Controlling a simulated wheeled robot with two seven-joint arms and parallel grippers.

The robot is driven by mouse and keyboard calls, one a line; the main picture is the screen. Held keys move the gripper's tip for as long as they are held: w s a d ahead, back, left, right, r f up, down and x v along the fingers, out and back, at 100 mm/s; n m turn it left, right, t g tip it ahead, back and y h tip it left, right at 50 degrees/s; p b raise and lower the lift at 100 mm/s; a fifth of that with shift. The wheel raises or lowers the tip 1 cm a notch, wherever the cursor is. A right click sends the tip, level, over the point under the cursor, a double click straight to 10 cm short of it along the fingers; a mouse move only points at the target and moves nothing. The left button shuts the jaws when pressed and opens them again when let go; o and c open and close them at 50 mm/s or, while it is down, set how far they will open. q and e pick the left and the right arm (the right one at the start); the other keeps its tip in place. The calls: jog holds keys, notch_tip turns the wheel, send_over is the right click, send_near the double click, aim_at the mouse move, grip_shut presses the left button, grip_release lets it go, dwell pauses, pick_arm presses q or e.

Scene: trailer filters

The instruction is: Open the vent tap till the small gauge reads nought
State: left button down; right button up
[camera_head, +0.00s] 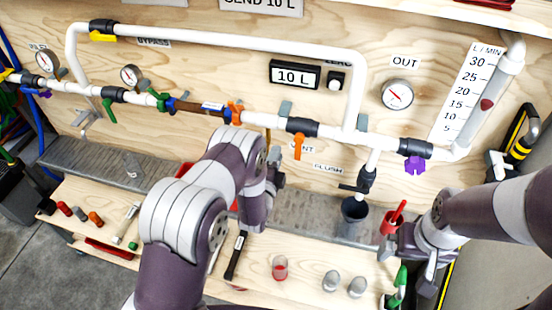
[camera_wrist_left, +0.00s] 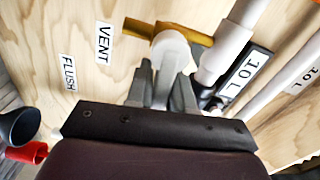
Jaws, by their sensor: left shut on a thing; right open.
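The vent tap shows in the left wrist view as a pale round body with a brown bar (camera_wrist_left: 138,28) across it, beside the VENT label (camera_wrist_left: 103,43). My left gripper (camera_wrist_left: 164,80) has its fingers closed around the pale part below the bar. In the head view the left gripper (camera_head: 276,156) is at the board, just below the main pipe, and a thin brown piece (camera_head: 267,138) shows above it. Two small round gauges (camera_head: 130,75) (camera_head: 47,61) sit on the left pipe; their readings are too small to tell. My right gripper (camera_head: 425,265) is open over the bench at right.
An orange lever (camera_head: 299,146) hangs right of my left gripper. A black funnel cup (camera_head: 354,210) and red cup (camera_head: 391,222) stand below. The OUT gauge (camera_head: 397,95), 10 L display (camera_head: 294,75) and flow tube (camera_head: 487,104) are on the board.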

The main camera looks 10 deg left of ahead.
pick_arm(q)
jog(key=a+r+n+b, duration=0.1)
jog(key=n, duration=0.3)
jog(key=a+n+b, duration=0.1)
jog(key=n+b, duration=0.1)
jog(key=n, duration=0.3)
jog(key=a+r+n+b, duration=0.1)
jog(key=n+b, duration=0.1)
jog(key=n, duration=0.2)
jog(key=shift+s+r+n, duration=0.1)
jog(key=shift+r+n, duration=0.2)
jog(key=shift+n, duration=0.1)
jog(key=shift+a+n, duration=0.1)
jog(key=shift+n, duration=0.2)
jog(key=c, duration=1.1)
grip_release()
jog(key=shift+r, duration=0.1)
